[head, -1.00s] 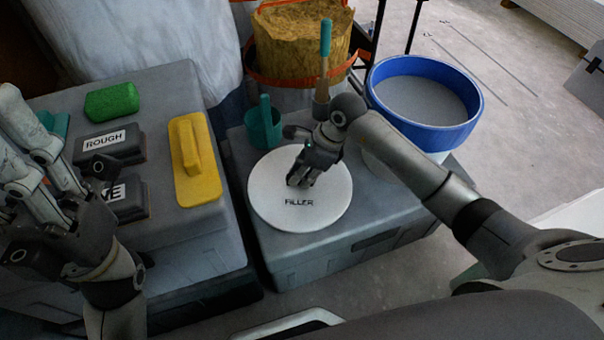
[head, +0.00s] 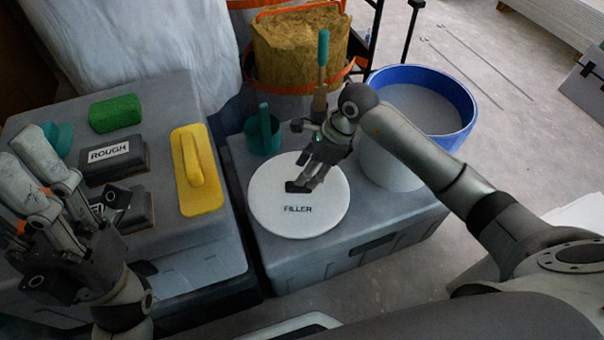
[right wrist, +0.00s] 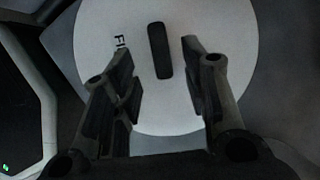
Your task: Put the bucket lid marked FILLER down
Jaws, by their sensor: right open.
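The white round lid marked FILLER (head: 300,222) lies flat on top of the right grey box (head: 285,252). A dark handle (head: 296,187) stands at its middle; the right wrist view shows this handle (right wrist: 160,50) between my fingers, with clear gaps on both sides. My right gripper (head: 312,181) is just over the lid, open and holding nothing; its fingers (right wrist: 165,85) also show in the right wrist view.
A blue-rimmed bucket (head: 470,102) stands behind my right arm. A teal cup (head: 263,133) and a tool with a teal handle (head: 323,50) stand behind the lid. The left box (head: 215,250) carries a yellow float (head: 198,185), a green block (head: 115,113) and a ROUGH block (head: 112,155).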

